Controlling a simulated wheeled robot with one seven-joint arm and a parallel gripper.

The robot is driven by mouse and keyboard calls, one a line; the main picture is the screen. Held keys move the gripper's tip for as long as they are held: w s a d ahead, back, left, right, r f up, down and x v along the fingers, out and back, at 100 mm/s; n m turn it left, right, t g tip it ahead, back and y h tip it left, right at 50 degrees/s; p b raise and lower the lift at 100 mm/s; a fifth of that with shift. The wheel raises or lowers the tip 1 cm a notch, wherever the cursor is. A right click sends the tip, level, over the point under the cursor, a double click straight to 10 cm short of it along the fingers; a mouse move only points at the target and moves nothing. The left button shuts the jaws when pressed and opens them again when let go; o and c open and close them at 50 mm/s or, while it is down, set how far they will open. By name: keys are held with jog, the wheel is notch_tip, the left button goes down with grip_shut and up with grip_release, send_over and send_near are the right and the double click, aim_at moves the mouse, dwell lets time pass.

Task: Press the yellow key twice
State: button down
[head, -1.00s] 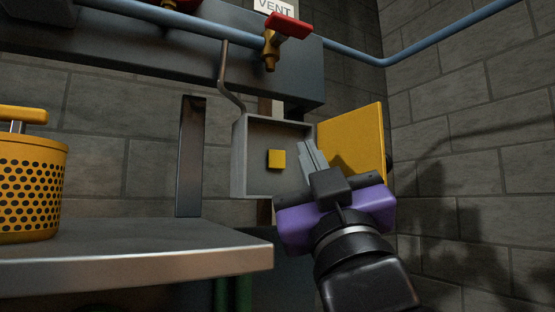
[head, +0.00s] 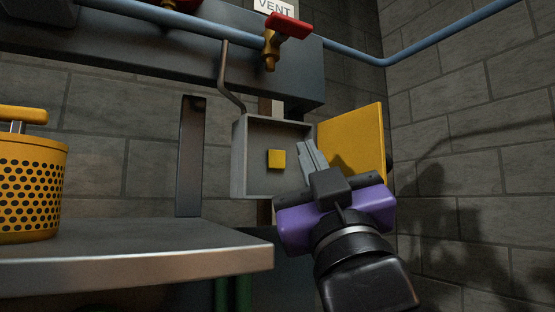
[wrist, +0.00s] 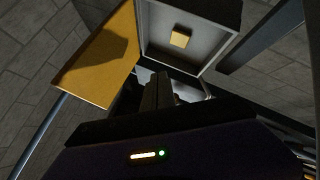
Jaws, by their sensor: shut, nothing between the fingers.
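The yellow key (head: 276,159) is a small square block on the back wall inside an open grey box (head: 240,160). In the wrist view the yellow key (wrist: 181,38) shows in the upper middle, inside the grey box (wrist: 222,52). The box's yellow door (head: 352,140) is swung open to the right; it is at the upper left in the wrist view (wrist: 98,60). My gripper (head: 307,146) is shut and empty, with its fingertips in front of the right part of the box. The fingertips appear apart from the key, to its right in the head view.
A metal-edged table (head: 140,255) stands at the lower left with a yellow perforated canister (head: 30,190) on it. A red-handled valve (head: 288,25) and blue pipe (head: 350,50) run above the box. A stone wall (head: 460,150) is at right.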

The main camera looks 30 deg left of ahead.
aim_at(277, 159)
dwell(0.4)
jog(key=shift+s+d+p, duration=0.5)
jog(key=shift+d, duration=0.35)
jog(key=shift+s+d+p, duration=0.45)
jog(key=shift+d+p, duration=0.05)
jog(key=shift+d, duration=0.3)
jog(key=shift+w+a, duration=0.75)
jog(key=shift+a, duration=0.5)
jog(key=shift+w+a, duration=0.75)
jog(key=shift+a, duration=0.55)
jog(key=shift+w+a, duration=0.75)
jog(key=shift+a, duration=0.5)
jog(key=shift+w+a, duration=0.2)
jog(key=shift+a, duration=0.15)
